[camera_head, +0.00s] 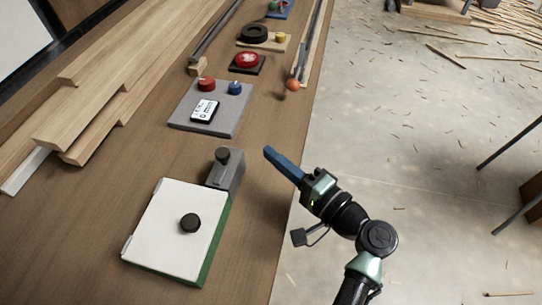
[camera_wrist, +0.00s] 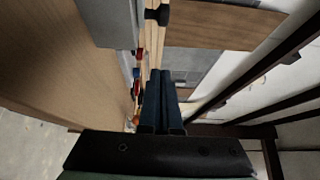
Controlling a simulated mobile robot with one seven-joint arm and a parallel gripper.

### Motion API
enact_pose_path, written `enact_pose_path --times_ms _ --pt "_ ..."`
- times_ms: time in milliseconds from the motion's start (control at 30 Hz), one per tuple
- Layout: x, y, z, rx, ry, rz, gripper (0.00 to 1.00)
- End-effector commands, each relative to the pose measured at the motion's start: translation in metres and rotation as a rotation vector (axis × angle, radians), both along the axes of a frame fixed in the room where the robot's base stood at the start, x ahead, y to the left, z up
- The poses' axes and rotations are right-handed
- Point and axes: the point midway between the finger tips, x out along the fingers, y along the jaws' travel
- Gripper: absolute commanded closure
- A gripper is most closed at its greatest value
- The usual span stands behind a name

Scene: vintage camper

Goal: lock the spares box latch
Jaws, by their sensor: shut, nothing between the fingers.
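The spares box is most likely the green box with a white lid (camera_head: 175,229) at the near end of the bench, in the head view. Its lid lies flat and carries a round black knob (camera_head: 190,223). A grey block with a black knob (camera_head: 222,155) stands against the far right corner of the box; it looks like the latch. I cannot tell its locked state. My gripper (camera_head: 268,152) is shut and empty, to the right of the grey block and apart from it, near the bench's right edge. Its blue fingers (camera_wrist: 163,100) are together in the wrist view.
A grey panel (camera_head: 226,120) with red and blue knobs lies beyond the box. A red button (camera_head: 248,61), an orange ball (camera_head: 291,85) and metal rails sit farther along. Planks (camera_head: 100,85) lie along the left. The floor (camera_head: 400,130) at right is open, with wood scraps.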

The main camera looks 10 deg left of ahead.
Motion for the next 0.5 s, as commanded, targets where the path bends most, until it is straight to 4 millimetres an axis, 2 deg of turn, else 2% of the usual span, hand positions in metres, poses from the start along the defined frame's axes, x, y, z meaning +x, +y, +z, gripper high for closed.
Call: enact_pose_path --times_ms 333,500 --pt "0.042 0.065 0.002 -0.001 0.001 0.005 1.00" --pt "0.019 0.068 0.002 -0.001 0.002 -0.001 1.00"
